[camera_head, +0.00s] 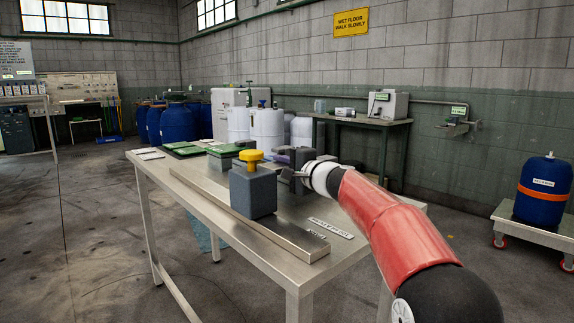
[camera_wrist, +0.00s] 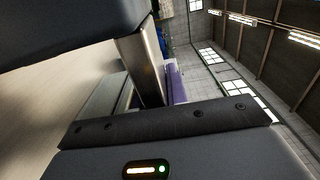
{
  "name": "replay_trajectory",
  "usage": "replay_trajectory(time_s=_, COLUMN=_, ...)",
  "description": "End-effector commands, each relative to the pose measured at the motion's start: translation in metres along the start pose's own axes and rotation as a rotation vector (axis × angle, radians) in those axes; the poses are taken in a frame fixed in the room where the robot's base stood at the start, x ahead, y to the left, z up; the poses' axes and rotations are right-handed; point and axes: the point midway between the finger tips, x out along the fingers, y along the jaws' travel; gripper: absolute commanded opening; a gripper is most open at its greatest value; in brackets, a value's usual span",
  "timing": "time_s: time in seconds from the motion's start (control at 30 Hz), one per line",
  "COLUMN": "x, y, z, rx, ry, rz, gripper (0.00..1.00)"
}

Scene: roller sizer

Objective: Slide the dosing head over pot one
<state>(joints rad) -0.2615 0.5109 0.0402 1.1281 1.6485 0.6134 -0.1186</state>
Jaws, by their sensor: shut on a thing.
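A dark grey block with a yellow knob (camera_head: 253,193) stands upright on a long metal rail (camera_head: 290,236) on the steel table; it looks like the dosing head. My gripper (camera_head: 287,175) is low over the table, just right of the block, and partly hidden by it. In the wrist view a bright metal bar (camera_wrist: 143,68) stands beyond my dark gripper body (camera_wrist: 170,122). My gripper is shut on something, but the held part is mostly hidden. A grey-purple fixture (camera_head: 296,155) stands behind my gripper. I cannot make out pot one.
Green-topped trays (camera_head: 186,149) lie at the table's far end. A label plate (camera_head: 331,228) lies near the right edge. A blue drum (camera_head: 545,188) stands on a cart at right. White and blue drums stand behind. Floor left of the table is open.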

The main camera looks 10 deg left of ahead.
Motion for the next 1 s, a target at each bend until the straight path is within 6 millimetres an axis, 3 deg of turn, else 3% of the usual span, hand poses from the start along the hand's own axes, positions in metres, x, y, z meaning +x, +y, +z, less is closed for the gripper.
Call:
replay_trajectory(time_s=0.17, x=0.0, y=0.001, z=0.0, rx=0.001, ry=0.001, rz=0.001, gripper=0.0)
replay_trajectory(time_s=0.2, x=0.0, y=0.001, z=0.0, rx=0.001, ry=0.001, rz=0.001, gripper=0.2)
replay_trajectory(time_s=0.33, x=-0.001, y=0.001, z=0.0, rx=0.001, ry=0.001, rz=0.001, gripper=0.37)
replay_trajectory(time_s=0.67, x=-0.004, y=0.001, z=-0.001, rx=0.0, ry=0.001, rz=0.0, gripper=0.37)
replay_trajectory(time_s=1.0, x=-0.058, y=0.003, z=-0.001, rx=-0.001, ry=0.003, rz=0.0, gripper=0.37)
